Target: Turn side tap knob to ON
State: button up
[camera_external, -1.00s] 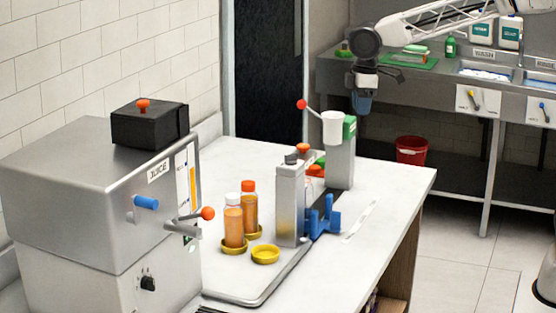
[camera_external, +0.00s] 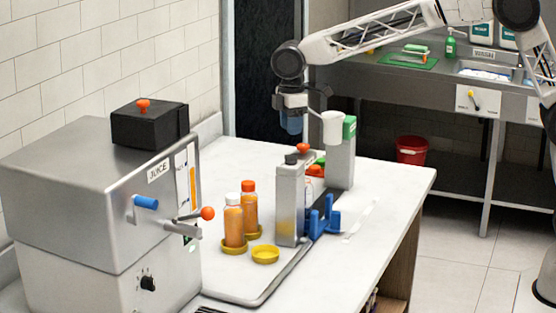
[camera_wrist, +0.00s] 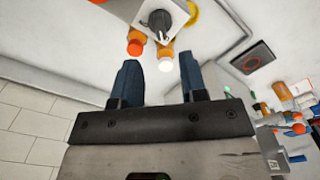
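The silver juicer (camera_external: 70,170) stands at the left of the counter. A black knob (camera_external: 147,284) is low on its near face. A lever with an orange ball (camera_external: 207,213) and a blue handle (camera_external: 146,202) are higher up. I cannot tell for certain which one is the side tap knob, nor read its setting. My gripper (camera_external: 291,123) points down above the counter, behind the silver post and well right of the juicer. A dark round knob-like part (camera_wrist: 160,18) shows at the top there.
Two orange juice bottles (camera_external: 234,222) stand in yellow dishes in front of the juicer. An empty yellow dish (camera_external: 265,254) is beside them. The silver post (camera_external: 290,205), blue holder (camera_external: 322,217) and white cup (camera_external: 332,128) stand to the right. The counter's back left is clear.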

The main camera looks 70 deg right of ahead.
aim_at(291, 159)
jog(key=shift+f, duration=0.1)
dwell(0.3)
jog(key=shift+f, duration=3.8)
grip_shut()
